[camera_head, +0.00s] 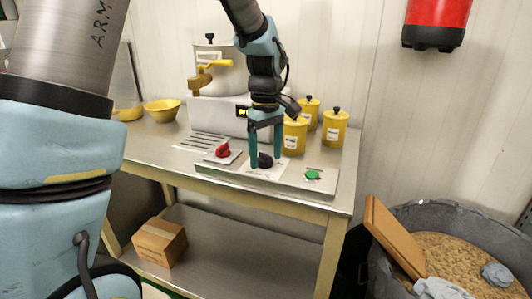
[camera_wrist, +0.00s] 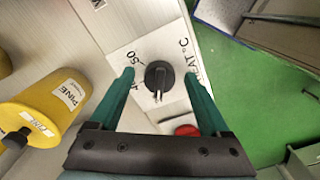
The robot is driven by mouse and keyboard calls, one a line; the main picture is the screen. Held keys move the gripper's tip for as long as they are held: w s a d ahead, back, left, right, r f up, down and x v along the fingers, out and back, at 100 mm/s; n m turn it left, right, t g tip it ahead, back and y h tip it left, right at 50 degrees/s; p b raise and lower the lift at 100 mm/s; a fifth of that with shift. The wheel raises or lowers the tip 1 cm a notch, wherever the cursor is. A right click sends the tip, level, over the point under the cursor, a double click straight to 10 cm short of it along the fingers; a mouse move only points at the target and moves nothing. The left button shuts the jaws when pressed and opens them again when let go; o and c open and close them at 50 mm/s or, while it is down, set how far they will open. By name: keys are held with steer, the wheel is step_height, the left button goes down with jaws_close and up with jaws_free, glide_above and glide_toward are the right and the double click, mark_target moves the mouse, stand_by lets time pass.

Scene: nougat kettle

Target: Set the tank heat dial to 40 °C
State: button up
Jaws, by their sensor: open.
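The heat dial is a black round knob (camera_head: 265,160) on a white plate on the bench-top panel. In the wrist view the dial (camera_wrist: 159,74) has a pale pointer mark aimed toward the bottom of the picture. Printed marks around it include "50" and "°C"; others are partly hidden by my fingers. My gripper (camera_head: 265,158) points down over the dial. Its two teal fingers are open, one on each side of the dial, with gaps showing in the wrist view (camera_wrist: 158,78). I cannot tell how far the fingertips reach down beside it.
A red knob (camera_head: 222,151) is left of the dial and a green button (camera_head: 312,175) right of it on the bench (camera_head: 345,185). Yellow canisters (camera_head: 335,128) stand behind. A tank with a yellow tap (camera_head: 205,76) is at the back. A cardboard box (camera_head: 160,243) sits below.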

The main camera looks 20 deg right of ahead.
steer(key=shift+c, duration=0.2)
jaws_close()
stand_by(0.3)
steer(key=shift+m, duration=0.3)
steer(key=m+p, duration=0.1)
steer(key=m, duration=0.4)
steer(key=shift+a+m+p, duration=0.15)
steer(key=shift+m+p, duration=0.15)
steer(key=m+p, duration=0.1)
steer(key=m, duration=0.4)
steer(key=shift+a, duration=0.1)
steer(key=shift+w+m, duration=0.1)
steer(key=shift+m, duration=0.3)
